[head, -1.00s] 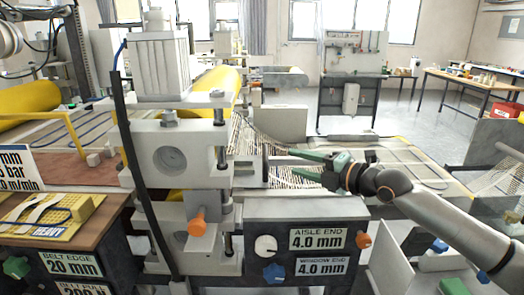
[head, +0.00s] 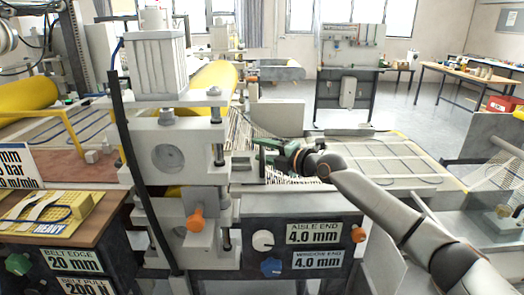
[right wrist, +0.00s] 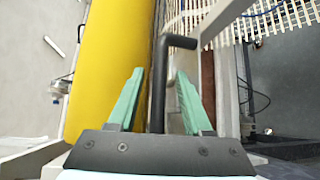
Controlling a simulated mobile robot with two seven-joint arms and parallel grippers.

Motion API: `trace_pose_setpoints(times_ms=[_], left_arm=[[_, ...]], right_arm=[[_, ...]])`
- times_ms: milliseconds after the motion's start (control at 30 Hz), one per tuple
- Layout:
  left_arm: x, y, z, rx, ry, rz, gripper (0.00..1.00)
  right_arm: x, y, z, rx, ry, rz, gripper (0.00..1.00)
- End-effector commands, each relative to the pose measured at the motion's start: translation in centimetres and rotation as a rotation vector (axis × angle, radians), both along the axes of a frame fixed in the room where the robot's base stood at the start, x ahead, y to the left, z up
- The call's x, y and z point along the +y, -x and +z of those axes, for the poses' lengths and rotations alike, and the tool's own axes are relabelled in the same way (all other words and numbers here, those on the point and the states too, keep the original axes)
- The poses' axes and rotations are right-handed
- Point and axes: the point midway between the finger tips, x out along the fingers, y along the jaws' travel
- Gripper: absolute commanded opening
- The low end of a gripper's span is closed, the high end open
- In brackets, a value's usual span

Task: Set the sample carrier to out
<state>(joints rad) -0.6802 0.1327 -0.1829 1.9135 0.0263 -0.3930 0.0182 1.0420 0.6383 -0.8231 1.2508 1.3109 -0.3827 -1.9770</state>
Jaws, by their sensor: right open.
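My right gripper (head: 262,155) is beside the roller press, low in front of the mesh. Its green fingers are open in the right wrist view (right wrist: 160,74). A black bent handle (right wrist: 158,85) stands between the fingers, with a clear gap to each of them; its top turns right. I take it to be the sample carrier's handle, but the frames do not confirm this. The carrier's body and its in or out position cannot be made out. My left gripper is not in view.
The yellow roller (right wrist: 105,60) lies close on the left in the wrist view, and the pale mesh (right wrist: 270,18) at upper right. The press frame (head: 170,155) stands left of my gripper. Below is a panel with knobs (head: 262,240) and 4.0 mm labels.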

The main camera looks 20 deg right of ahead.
Motion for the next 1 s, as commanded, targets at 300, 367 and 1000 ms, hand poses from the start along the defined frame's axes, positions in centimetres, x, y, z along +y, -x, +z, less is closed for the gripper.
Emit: trace_pose_setpoints(times_ms=[300,367,1000], left_arm=[[-0.04,0.01,-0.01,0.001,0.000,-0.001,0.50],[-0.04,0.01,-0.01,0.001,0.000,-0.001,0.50],[-0.09,-0.04,0.03,0.000,0.001,0.000,0.50]], right_arm=[[-0.01,-0.01,-0.01,0.000,0.000,0.000,0.40],[-0.01,0.00,-0.02,0.000,0.000,0.000,0.33],[-0.03,0.00,-0.05,0.001,0.000,0.000,0.00]])
